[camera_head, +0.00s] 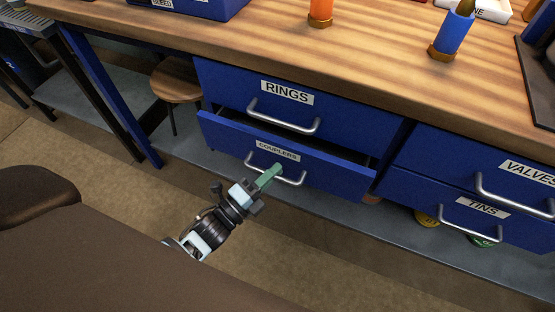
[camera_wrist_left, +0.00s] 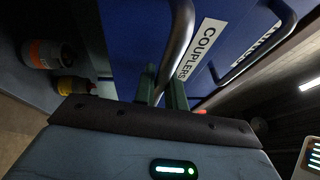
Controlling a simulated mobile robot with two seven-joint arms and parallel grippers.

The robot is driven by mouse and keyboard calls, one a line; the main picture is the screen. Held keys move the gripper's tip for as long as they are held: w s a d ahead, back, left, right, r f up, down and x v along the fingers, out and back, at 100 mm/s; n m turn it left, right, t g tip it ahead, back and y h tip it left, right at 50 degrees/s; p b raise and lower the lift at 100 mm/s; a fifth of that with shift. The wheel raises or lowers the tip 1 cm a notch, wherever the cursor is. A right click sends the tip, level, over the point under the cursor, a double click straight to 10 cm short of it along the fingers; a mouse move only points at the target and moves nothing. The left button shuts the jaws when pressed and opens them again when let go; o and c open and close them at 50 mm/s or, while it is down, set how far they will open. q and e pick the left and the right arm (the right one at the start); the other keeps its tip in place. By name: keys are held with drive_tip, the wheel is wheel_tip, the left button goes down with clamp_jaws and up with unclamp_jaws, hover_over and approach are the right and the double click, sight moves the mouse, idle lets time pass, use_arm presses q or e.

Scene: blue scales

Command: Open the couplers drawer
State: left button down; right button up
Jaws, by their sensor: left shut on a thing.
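The couplers drawer (camera_head: 325,167) is blue, with a white COUPLERS label, and sits below the rings drawer (camera_head: 360,122). It stands pulled out some way, with a dark gap above its front. Its silver bar handle (camera_head: 292,181) is gripped by my left gripper (camera_head: 272,174), whose green fingers are shut on it. In the left wrist view the fingers (camera_wrist_left: 163,90) sit on either side of the handle (camera_wrist_left: 178,45), beside the COUPLERS label (camera_wrist_left: 201,48). The drawer's inside is mostly hidden. My right gripper does not show.
The valves drawer (camera_head: 470,167) and tins drawer (camera_head: 464,208) are shut at the right. The wooden worktop (camera_head: 390,65) carries an orange item (camera_head: 321,12) and a blue one (camera_head: 452,34). A round stool (camera_head: 175,84) stands left of the drawers. A grey shelf lies below.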

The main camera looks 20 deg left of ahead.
use_arm(q)
drive_tip(key=s+p, duration=0.3)
drive_tip(key=s, duration=1.6)
drive_tip(key=shift+s+a, duration=0.3)
drive_tip(key=shift+a, duration=0.05)
drive_tip(key=c, duration=1.5)
unclamp_jaws()
drive_tip(key=shift+o, duration=0.2)
drive_tip(key=v, duration=0.7)
drive_tip(key=shift+s+a+b, duration=0.15)
drive_tip(key=shift+s+b, duration=0.2)
